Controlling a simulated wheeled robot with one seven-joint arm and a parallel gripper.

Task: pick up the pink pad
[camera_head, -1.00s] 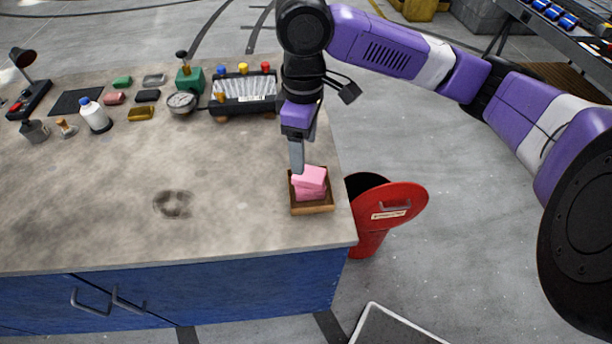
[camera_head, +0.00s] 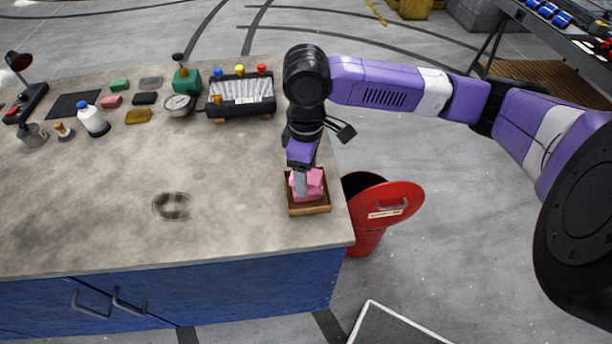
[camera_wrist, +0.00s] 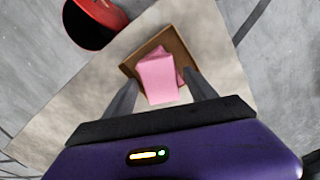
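Pink pads (camera_head: 316,186) lie stacked in a small wooden tray (camera_head: 310,211) near the right end of the bench. In the wrist view the top pink pad (camera_wrist: 157,82) sits turned relative to another pink pad beneath it, which shows at its right edge. My gripper (camera_head: 302,191) points down at the tray, and its near finger hides part of the stack. In the wrist view my gripper (camera_wrist: 162,78) has its fingers apart, one on each side of the top pad. Whether either finger touches the pad cannot be told.
A red bin (camera_head: 378,205) with an opening stands against the bench's right edge.

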